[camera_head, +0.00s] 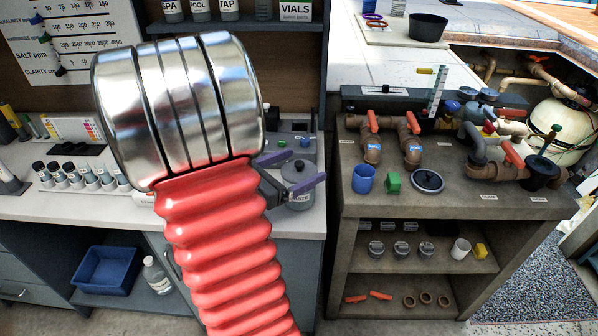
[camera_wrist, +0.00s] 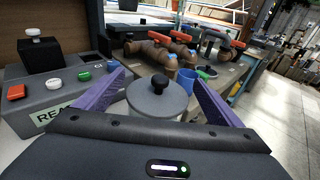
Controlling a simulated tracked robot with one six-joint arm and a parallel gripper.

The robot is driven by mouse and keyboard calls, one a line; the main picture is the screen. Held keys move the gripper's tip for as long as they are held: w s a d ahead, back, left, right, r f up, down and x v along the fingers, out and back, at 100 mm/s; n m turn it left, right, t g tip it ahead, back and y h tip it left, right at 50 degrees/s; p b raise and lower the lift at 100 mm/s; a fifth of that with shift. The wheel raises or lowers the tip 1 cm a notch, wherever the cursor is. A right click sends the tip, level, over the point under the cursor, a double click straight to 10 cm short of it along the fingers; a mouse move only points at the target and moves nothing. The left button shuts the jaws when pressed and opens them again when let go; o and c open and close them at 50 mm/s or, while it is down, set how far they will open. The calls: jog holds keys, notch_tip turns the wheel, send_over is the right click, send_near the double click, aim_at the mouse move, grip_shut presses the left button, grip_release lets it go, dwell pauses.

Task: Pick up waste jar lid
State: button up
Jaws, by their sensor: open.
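The waste jar lid (camera_wrist: 152,100) is a round grey lid with a black knob. It sits on the waste jar (camera_head: 300,200), whose label is partly covered by my gripper in the head view. The lid (camera_head: 302,174) shows there too, partly behind the purple fingers. My gripper (camera_wrist: 158,82) is open and empty, with one purple finger on each side of the lid in the wrist view. Its fingers (camera_head: 291,172) are near the lid in the head view. I cannot tell whether they touch it.
A grey device (camera_wrist: 58,92) with coloured buttons stands left of the jar. A blue cup (camera_head: 363,179), a green block (camera_head: 393,182) and a dark round lid (camera_head: 428,181) are on the bench (camera_head: 460,205) to the right. Pipes with red handles stand behind them.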

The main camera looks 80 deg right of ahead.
aim_at(310, 164)
jog(key=shift+x, duration=2.25)
jog(key=shift+w+f, duration=0.1)
jog(key=shift+f, duration=0.05)
jog(key=shift+c, duration=0.6)
jog(key=c, duration=0.9)
notch_tip(310, 164, up, 10)
